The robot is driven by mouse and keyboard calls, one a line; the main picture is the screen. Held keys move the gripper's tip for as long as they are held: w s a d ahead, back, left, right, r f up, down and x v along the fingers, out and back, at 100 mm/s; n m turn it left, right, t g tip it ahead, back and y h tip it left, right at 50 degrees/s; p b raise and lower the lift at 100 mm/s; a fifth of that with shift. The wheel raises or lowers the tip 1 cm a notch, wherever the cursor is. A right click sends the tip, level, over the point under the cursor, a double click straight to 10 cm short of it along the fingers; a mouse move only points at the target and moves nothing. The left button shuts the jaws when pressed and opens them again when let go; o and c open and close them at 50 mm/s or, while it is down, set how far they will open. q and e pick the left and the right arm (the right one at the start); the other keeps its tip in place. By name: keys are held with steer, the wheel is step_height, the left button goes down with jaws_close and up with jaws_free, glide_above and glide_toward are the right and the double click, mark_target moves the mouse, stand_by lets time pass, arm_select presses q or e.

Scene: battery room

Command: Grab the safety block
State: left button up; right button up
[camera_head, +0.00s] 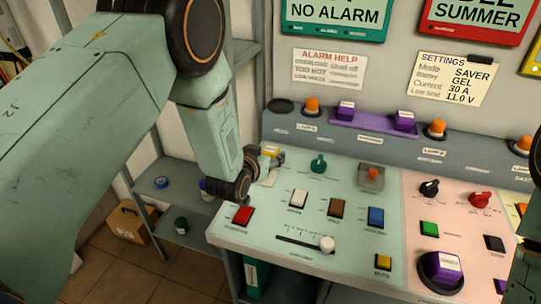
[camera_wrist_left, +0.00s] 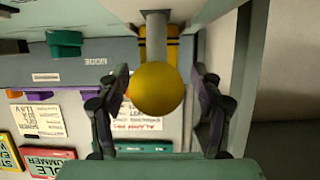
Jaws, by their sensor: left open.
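My left gripper (camera_head: 248,176) is over the left end of the console, partly hidden by its own arm in the head view. In the left wrist view its two dark fingers (camera_wrist_left: 160,80) are open, one on each side of a yellow ball (camera_wrist_left: 158,90) on a grey shaft, with gaps on both sides. A yellow block with black bands (camera_wrist_left: 173,46) shows behind the shaft. In the head view a small yellow thing (camera_head: 270,151) shows beside the gripper; I cannot tell which part it is. My right arm shows only at the right edge, its gripper not visible.
The console (camera_head: 228,236) holds a red button (camera_head: 243,215), a white switch (camera_head: 299,198), a slider knob (camera_head: 327,243) and other controls close by. A purple tray (camera_head: 372,128) with two purple blocks stands behind. Shelves with small jars stand at the left.

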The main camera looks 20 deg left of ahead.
arm_select(q)
steer(key=x, duration=0.2)
steer(key=shift+w+f, duration=0.25)
steer(key=shift+r, duration=0.15)
steer(key=shift+s, duration=0.15)
steer(key=shift+c, duration=0.2)
steer(key=shift+c, duration=0.7)
steer(key=shift+w, duration=0.2)
steer(key=c, duration=0.5)
steer(key=shift+s, duration=0.15)
steer(key=c, duration=0.6)
